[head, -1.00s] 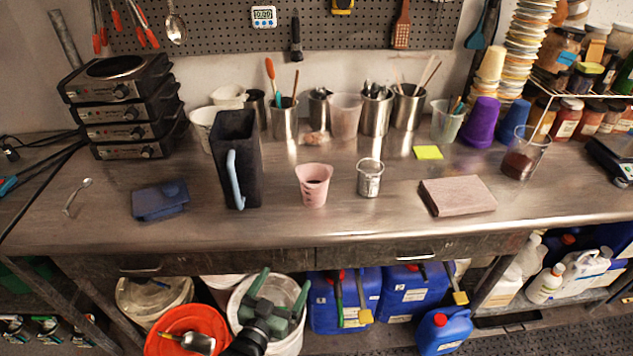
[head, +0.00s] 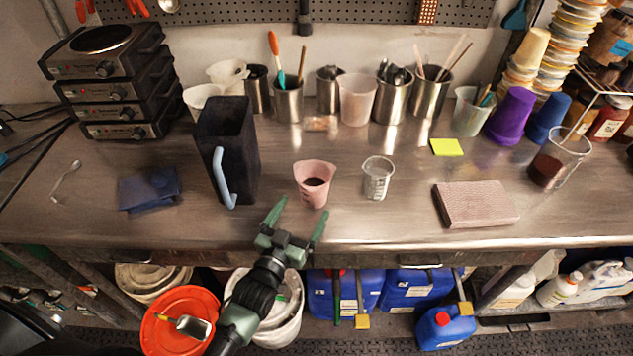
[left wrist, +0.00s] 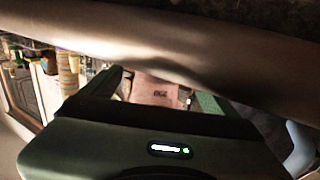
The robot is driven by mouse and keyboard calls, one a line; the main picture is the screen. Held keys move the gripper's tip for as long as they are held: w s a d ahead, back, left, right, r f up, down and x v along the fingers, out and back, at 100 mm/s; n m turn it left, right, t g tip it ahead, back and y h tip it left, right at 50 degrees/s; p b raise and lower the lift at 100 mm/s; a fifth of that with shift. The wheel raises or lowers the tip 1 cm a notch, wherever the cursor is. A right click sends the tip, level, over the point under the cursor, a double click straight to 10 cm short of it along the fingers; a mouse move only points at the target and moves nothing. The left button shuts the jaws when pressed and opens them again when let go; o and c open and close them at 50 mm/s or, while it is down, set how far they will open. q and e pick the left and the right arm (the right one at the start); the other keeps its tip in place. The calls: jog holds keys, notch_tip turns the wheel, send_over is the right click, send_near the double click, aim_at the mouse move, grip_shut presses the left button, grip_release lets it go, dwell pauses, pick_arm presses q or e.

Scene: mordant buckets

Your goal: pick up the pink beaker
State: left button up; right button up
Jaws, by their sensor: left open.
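The pink beaker (head: 315,186) stands upright on the steel bench near its front edge, with dark liquid inside. My left gripper (head: 301,212) is open at the bench's front edge, just in front of the beaker and slightly to its left, fingers pointing toward it. The fingers do not appear to be around the beaker. In the left wrist view the pink beaker (left wrist: 158,90) shows beyond the gripper (left wrist: 165,88), between the green fingers and partly hidden. My right gripper is not in view.
A dark pitcher (head: 229,150) with a blue handle stands to the beaker's left. A clear cup (head: 377,178) stands close on its right. Farther out lie a folded blue cloth (head: 148,189) and a pinkish block (head: 475,204).

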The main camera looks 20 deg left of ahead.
aim_at(308, 199)
pick_arm(q)
jog(key=shift+w+d+r+p, duration=0.1)
jog(key=shift+w+r+p, duration=0.15)
jog(key=shift+w, duration=0.25)
jog(key=shift+w+d+r+p, duration=0.1)
jog(key=shift+w+r+p, duration=0.15)
jog(key=shift+w, duration=0.2)
jog(key=w, duration=0.3)
jog(key=shift+w+d+f+p, duration=0.2)
jog(key=shift+w+p, duration=0.1)
jog(key=shift+p, duration=0.1)
jog(key=shift+w, duration=0.15)
jog(key=c, duration=1.6)
jog(key=shift+c, duration=0.3)
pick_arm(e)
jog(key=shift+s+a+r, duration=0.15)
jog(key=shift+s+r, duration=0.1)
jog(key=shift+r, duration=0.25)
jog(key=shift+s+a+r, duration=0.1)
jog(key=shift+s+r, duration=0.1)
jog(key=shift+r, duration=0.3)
pick_arm(q)
jog(key=shift+r, duration=0.2)
